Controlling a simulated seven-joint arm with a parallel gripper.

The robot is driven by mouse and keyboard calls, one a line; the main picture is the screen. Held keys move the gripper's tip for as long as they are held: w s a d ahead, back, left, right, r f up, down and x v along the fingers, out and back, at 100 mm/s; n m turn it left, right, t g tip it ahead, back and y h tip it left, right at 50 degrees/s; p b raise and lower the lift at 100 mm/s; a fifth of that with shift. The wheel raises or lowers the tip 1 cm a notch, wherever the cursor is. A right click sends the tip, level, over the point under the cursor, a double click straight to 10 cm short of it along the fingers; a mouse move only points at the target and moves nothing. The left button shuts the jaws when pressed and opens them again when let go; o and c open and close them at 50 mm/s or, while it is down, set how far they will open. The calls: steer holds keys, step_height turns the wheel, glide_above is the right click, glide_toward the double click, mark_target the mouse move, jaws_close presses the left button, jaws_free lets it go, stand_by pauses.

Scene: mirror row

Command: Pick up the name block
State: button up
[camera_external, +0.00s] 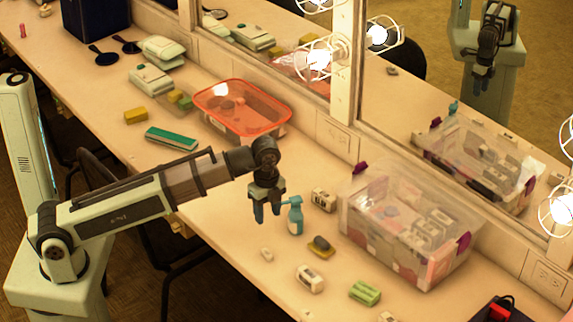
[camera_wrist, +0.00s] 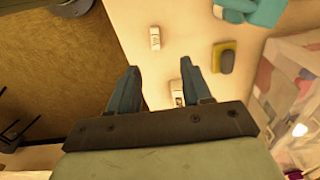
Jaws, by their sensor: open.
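Several small white blocks with dark markings lie on the long table; I cannot read which one carries a name. One block (camera_external: 310,279) lies near the front edge and shows in the wrist view (camera_wrist: 177,92), partly hidden, between my fingers. Another block (camera_external: 323,199) lies by the clear bin. A smaller white piece (camera_external: 266,254) lies near the edge, also in the wrist view (camera_wrist: 155,38). My gripper (camera_external: 267,214) is open and empty, pointing down above the table beside the teal spray bottle (camera_external: 295,216). In the wrist view its fingers (camera_wrist: 158,72) are apart.
A yellow-and-dark sponge (camera_external: 320,245) and a green block (camera_external: 365,292) lie near the white blocks. A clear lidded bin (camera_external: 400,235) stands at the right by the mirror. An orange-rimmed tub (camera_external: 243,108) stands farther back. The table's front edge is close to my gripper.

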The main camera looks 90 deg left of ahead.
steer(key=m, duration=0.1)
glide_above(265, 250)
steer(key=f, duration=0.8)
steer(key=shift+w+f, duration=0.25)
steer(key=shift+w, duration=0.15)
steer(key=shift+s+d+f, duration=0.1)
steer(key=shift+s+f, duration=0.15)
steer(key=shift+f, duration=0.55)
steer(key=shift+s+f, duration=0.15)
steer(key=shift+f, duration=1.7)
steer(key=shift+c, duration=0.5)
jaws_close()
